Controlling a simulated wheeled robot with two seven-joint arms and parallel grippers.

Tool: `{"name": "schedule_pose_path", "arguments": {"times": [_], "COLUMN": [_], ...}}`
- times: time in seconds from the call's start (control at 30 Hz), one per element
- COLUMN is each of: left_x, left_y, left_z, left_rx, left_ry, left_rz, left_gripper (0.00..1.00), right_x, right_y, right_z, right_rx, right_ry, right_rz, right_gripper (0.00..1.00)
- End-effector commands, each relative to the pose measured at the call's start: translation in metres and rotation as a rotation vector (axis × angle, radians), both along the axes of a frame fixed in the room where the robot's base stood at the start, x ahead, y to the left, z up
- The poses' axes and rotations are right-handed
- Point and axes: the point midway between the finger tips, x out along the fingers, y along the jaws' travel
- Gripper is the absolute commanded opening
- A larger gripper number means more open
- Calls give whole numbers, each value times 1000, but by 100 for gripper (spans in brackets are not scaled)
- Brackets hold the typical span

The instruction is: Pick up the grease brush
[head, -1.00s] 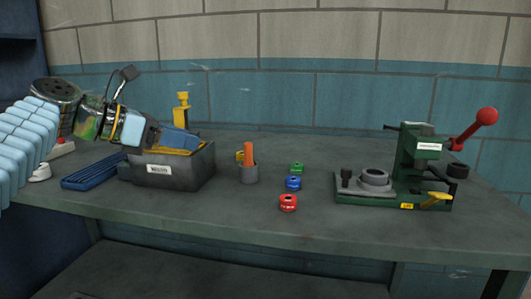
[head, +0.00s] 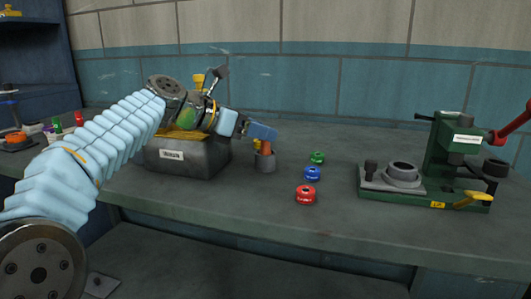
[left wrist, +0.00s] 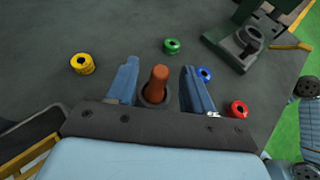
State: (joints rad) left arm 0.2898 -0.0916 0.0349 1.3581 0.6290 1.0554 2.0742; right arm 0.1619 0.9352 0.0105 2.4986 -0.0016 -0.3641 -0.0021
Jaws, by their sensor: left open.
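The grease brush, seen as an orange-brown handle (head: 266,148), stands upright in a small grey cup (head: 265,163) on the bench. Its lower end is hidden in the cup. My left gripper (head: 262,132) is open at the brush, and its blue finger covers the handle's top in the head view. In the left wrist view, the handle (left wrist: 159,80) shows between the two open fingers (left wrist: 157,84), with a gap on both sides.
A grey labelled bin (head: 185,158) stands left of the cup, under my left arm. Green (head: 317,158), blue (head: 312,173) and red (head: 305,194) spools sit to the right. A yellow spool (left wrist: 82,64) shows in the left wrist view. A green press (head: 455,160) stands further right.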

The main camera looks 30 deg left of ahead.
Motion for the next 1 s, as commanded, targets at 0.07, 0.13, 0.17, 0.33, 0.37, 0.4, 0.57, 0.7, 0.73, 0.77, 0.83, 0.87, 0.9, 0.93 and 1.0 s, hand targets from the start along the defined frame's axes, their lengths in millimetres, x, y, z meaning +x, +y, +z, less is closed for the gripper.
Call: {"name": "schedule_pose_path", "arguments": {"times": [0.07,0.13,0.17,0.33,0.37,0.4,0.57,0.7,0.73,0.77,0.83,0.87,0.9,0.93,1.0], "left_x": [9,13,14,15,15,15,15,15,15,15,15,15,15,15,15], "left_y": [-6,-9,-9,-10,-10,-10,-10,-9,-9,-9,-9,-9,-9,-9,-9], "left_z": [-5,-7,-7,-7,-7,-7,-7,-7,-7,-7,-7,-7,-7,-7,-6], "left_rx": [-1,-2,-2,-1,-1,-1,-1,-1,-1,-1,-1,-1,-1,-1,-1], "left_ry": [1,0,0,0,0,0,-1,-1,-1,-1,-1,-1,-1,-1,-1], "left_rz": [-1,-1,-1,0,0,0,1,1,1,1,1,1,1,1,1], "left_gripper": [52,52,52,52,52,48,24,3,0,0,0,0,0,0,0], "right_x": [0,0,0,0,0,0,0,0,0,0,0,0,0,0,0], "right_y": [0,-1,-1,-1,-1,-1,-1,-1,-1,-1,-1,0,0,0,-1], "right_z": [-2,-2,-2,-2,-2,-2,-2,-2,-2,-2,-2,-2,-2,-2,-1], "right_rx": [-1,-1,-1,-1,-1,-1,-1,-1,-1,-1,-1,-1,-1,-1,-1], "right_ry": [0,0,0,0,0,0,0,0,0,0,0,0,0,0,0], "right_rz": [-1,-1,-1,-1,-1,-1,-1,-1,-1,-1,-1,-1,-1,-1,-1], "right_gripper": [43,43,43,43,43,43,43,43,43,43,43,43,43,43,43]}}
